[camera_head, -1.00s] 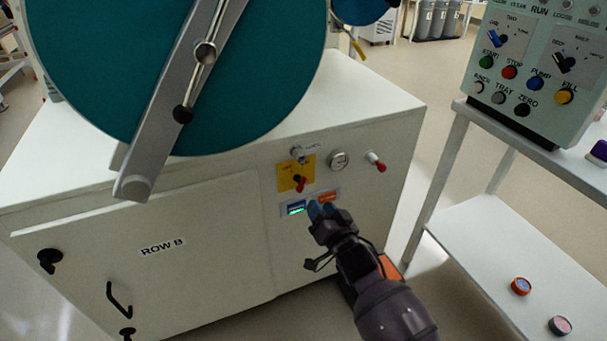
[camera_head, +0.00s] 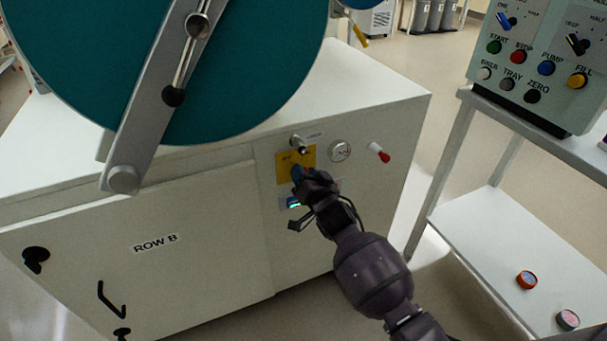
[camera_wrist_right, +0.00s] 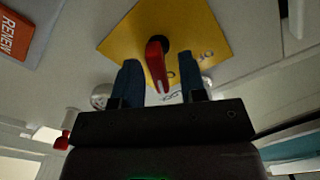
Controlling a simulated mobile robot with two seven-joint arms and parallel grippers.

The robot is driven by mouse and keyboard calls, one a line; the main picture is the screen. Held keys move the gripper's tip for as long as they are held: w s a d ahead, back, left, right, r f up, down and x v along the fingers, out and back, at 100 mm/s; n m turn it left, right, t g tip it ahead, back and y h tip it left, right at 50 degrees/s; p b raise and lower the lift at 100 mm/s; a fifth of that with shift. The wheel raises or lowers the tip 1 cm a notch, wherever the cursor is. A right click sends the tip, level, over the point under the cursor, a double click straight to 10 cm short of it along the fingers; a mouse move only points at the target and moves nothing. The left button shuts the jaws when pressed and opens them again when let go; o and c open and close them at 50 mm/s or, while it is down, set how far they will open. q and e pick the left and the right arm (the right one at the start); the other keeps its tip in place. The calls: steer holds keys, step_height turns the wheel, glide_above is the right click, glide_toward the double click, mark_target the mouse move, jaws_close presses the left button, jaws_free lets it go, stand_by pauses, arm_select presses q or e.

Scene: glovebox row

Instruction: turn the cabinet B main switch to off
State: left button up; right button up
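The cabinet labelled ROW B (camera_head: 200,215) has a yellow switch plate (camera_head: 284,163) on its front. In the right wrist view the plate (camera_wrist_right: 190,28) carries a red switch handle (camera_wrist_right: 156,62), which points down and slightly right in that picture. My right gripper (camera_head: 298,174) is in front of the plate and hides the handle in the head view. In the wrist view its two blue fingers (camera_wrist_right: 160,68) are open, one on each side of the handle, with gaps visible. Contact with the handle is not visible. My left gripper is out of view.
A lit display (camera_head: 293,203) is just below. A shelf stand with a control box (camera_head: 540,70) stands at right.

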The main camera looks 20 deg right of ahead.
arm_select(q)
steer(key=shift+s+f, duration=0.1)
arm_select(e)
steer(key=shift+w, duration=0.1)
jaws_close()
